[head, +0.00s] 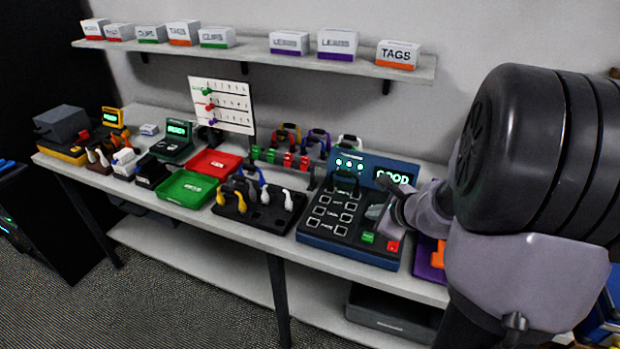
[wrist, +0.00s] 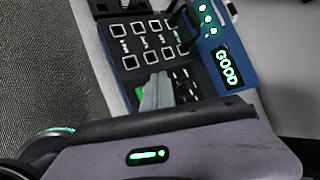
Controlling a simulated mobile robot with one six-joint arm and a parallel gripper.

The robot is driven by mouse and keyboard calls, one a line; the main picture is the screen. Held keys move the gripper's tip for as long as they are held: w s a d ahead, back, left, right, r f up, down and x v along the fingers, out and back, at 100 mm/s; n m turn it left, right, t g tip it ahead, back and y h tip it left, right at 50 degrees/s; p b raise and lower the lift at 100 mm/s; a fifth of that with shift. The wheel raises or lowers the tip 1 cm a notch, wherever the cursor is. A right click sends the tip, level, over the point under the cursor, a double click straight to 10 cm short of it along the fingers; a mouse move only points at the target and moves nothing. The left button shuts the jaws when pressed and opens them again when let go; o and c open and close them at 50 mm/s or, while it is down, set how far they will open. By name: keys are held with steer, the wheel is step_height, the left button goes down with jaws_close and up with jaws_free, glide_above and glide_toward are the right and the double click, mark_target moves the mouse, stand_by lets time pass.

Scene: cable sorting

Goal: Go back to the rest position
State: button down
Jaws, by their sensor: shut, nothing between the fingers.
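My arm reaches in from the right in the head view, with its large dark joint in front of the wall. My gripper (head: 388,214) is shut and empty, over the right part of the blue cable tester (head: 314,232). The tester's screen (head: 394,176) reads GOOD, with lit round lamps beside it. In the wrist view the grey fingers (wrist: 157,92) lie over the tester's dark face, near its green button (wrist: 139,91). A black cable (wrist: 178,20) arches over the tester. I cannot tell whether the fingertips touch the panel.
A black holder (head: 258,214) with looped cables stands left of the tester. Green (head: 186,188) and red (head: 216,162) trays lie further left. A rack of coloured cables (head: 290,158) and a whiteboard (head: 222,104) stand behind. A shelf (head: 258,55) with boxes hangs above.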

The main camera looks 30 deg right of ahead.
steer(key=s+a+r+n+y, duration=0.1)
steer(key=a+r+n, duration=0.25)
steer(key=a, duration=0.45)
steer(key=a+r+n+g+y, duration=0.1)
steer(key=a+r+n+y, duration=0.15)
steer(key=a+n, duration=0.35)
steer(key=s+a+r+n+y, duration=0.1)
steer(key=a+r+n, duration=0.2)
steer(key=a, duration=0.6)
steer(key=s+a+r+n+g, duration=0.1)
steer(key=s+a+n, duration=0.2)
steer(key=s+n, duration=0.3)
steer(key=s+a+n+g+h, duration=0.1)
steer(key=s+a+n, duration=0.3)
steer(key=s, duration=0.4)
steer(key=shift+s+a+r+n, duration=0.2)
steer(key=shift+s+r+n, duration=0.15)
steer(key=shift+n, duration=0.5)
